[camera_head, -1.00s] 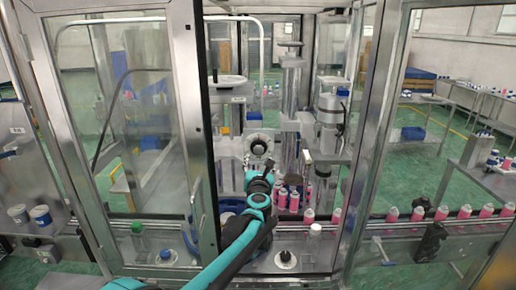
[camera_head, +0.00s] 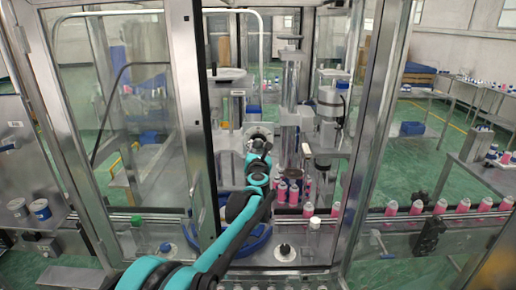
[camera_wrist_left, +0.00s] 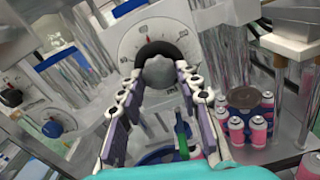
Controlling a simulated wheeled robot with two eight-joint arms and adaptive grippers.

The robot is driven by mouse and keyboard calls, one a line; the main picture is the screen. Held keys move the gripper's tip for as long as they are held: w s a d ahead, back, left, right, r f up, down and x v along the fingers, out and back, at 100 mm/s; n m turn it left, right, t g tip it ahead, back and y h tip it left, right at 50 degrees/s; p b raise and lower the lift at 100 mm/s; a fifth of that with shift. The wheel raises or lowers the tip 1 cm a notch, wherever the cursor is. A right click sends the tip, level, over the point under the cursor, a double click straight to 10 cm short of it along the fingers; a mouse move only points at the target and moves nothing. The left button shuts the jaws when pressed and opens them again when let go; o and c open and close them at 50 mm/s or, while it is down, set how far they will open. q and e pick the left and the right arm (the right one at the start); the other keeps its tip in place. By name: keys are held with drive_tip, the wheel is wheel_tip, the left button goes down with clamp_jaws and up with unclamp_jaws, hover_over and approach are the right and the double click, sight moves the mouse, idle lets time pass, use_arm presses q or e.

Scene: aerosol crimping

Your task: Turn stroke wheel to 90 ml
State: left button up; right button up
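The stroke wheel is a grey knob (camera_wrist_left: 158,73) on a black hub in front of a pale round dial with tick marks (camera_wrist_left: 135,40) in the left wrist view. The dial numbers are too small to read. My left gripper (camera_wrist_left: 160,80) is open. Its two fingers point at the wheel, and the knob shows in the gap between the fingertips. I cannot tell whether the fingers touch it. In the head view my left gripper (camera_head: 258,155) is in front of the pale dial (camera_head: 260,132), hiding most of the wheel. My right gripper is not in view.
Pink cans (camera_head: 293,194) stand right of my left gripper, also in the left wrist view (camera_wrist_left: 237,130). A second dial with a knob (camera_wrist_left: 45,128) is at left. A vertical column (camera_head: 290,90) stands behind. A glass door (camera_head: 110,110) is at left.

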use_arm(q)
drive_tip(key=shift+m, duration=0.3)
drive_tip(key=m, duration=0.3)
drive_tip(key=shift+m+p, duration=0.3)
drive_tip(key=m, duration=0.4)
drive_tip(key=shift+r, duration=0.1)
drive_tip(key=m, duration=0.5)
drive_tip(key=shift+p, duration=0.35)
drive_tip(key=shift+m, duration=2.3)
drive_tip(key=o, duration=1.2)
drive_tip(key=shift+c, duration=0.2)
